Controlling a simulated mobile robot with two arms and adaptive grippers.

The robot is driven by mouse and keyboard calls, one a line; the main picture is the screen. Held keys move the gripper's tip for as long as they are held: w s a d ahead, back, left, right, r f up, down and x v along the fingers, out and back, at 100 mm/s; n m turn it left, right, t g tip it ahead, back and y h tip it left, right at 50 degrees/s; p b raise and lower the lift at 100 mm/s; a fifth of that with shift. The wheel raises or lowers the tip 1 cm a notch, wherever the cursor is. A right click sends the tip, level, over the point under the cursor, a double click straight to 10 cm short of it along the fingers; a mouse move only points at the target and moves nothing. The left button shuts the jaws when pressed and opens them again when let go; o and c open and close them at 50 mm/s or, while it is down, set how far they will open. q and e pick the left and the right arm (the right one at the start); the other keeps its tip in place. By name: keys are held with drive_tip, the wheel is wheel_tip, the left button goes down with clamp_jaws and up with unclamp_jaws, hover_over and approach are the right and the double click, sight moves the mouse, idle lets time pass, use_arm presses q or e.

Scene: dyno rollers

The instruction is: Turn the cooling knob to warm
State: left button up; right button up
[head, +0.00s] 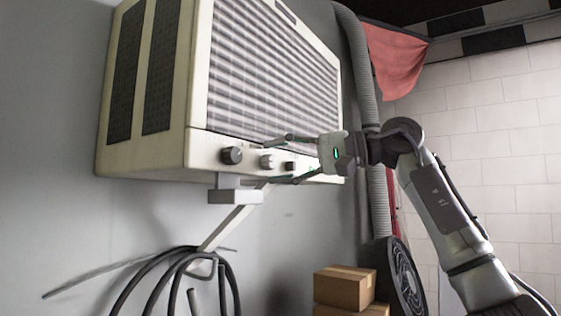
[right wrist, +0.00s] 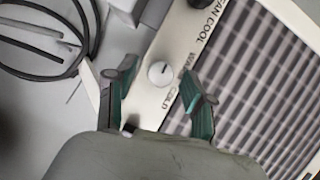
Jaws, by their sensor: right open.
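The cooling knob (head: 267,161) is a small silver knob on the lower front panel of the cream air conditioner (head: 205,145). In the right wrist view the knob (right wrist: 160,73) is round and pale, with lettering beside it that seems to read WARM and COLD. A small dark mark shows on its face; its exact setting is hard to tell. My right gripper (head: 275,161) is open and comes from the right, with its fingers pointing at the knob. In the right wrist view the knob lies between the gripper's fingertips (right wrist: 157,77), with gaps visible on both sides. My left gripper is not in view.
A black knob (head: 231,155) is left of the silver one, and a small dark control (head: 290,166) is right of it. A bracket (head: 235,196) and coiled hoses (head: 180,270) are below. Cardboard boxes (head: 345,287) and a fan (head: 405,280) stand lower right.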

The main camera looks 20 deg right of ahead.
drive_tip(key=v, duration=1.2)
idle(0.3)
